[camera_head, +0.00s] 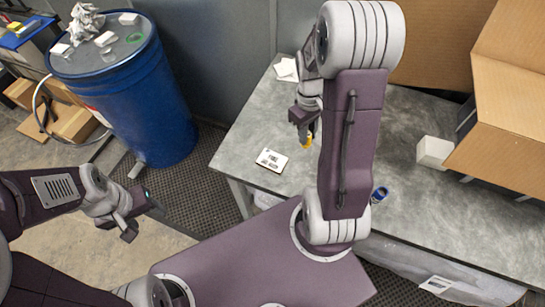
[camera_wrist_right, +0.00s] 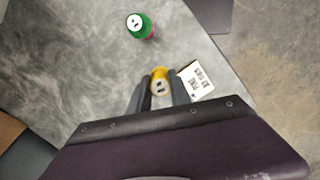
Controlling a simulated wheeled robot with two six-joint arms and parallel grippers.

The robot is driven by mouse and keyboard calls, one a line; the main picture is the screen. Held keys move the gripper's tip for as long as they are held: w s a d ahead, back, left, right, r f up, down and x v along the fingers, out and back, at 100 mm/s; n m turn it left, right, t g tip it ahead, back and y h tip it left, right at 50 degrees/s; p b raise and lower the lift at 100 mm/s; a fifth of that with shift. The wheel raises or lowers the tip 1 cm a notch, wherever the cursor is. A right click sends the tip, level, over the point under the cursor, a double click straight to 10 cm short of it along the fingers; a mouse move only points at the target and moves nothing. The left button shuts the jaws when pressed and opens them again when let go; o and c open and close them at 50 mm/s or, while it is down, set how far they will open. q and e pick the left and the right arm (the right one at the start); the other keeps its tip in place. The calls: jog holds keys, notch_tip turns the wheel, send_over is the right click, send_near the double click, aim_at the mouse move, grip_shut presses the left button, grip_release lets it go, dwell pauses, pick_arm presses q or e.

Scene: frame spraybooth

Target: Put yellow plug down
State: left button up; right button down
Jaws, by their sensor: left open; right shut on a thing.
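The yellow plug (camera_head: 308,141) is at the tips of my right gripper (camera_head: 304,122), over the grey table (camera_head: 255,125). In the right wrist view the yellow plug (camera_wrist_right: 159,77) sits between the two dark fingers of my right gripper (camera_wrist_right: 160,90), which is shut on it. Its top face shows dark marks. I cannot tell whether its bottom touches the table. My left gripper (camera_head: 138,217) is open and empty, off to the left over the floor, away from the table.
A white printed card (camera_head: 271,160) lies left of the plug; it shows in the wrist view (camera_wrist_right: 196,81). A green-and-red cylinder (camera_wrist_right: 139,26) stands on the table. A blue cylinder (camera_head: 379,194), white block (camera_head: 433,151) and cardboard box (camera_head: 510,95) are farther right. A blue drum (camera_head: 135,100) stands left.

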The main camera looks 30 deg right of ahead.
jog(key=w+a+f, duration=0.1)
jog(key=a+f, duration=0.2)
jog(key=w+a+f+p, duration=0.1)
jog(key=w+a+f, duration=0.1)
jog(key=a+f, duration=0.1)
jog(key=w+a+f+p, duration=0.1)
jog(key=w+a+f, duration=0.1)
jog(key=a+f, duration=0.1)
jog(key=shift+w+a+f, duration=0.2)
jog(key=shift+a+f, duration=0.05)
jog(key=shift+f, duration=0.25)
jog(key=shift+d+f, duration=0.1)
jog(key=shift+f, duration=0.1)
jog(key=c, duration=1.2)
grip_release()
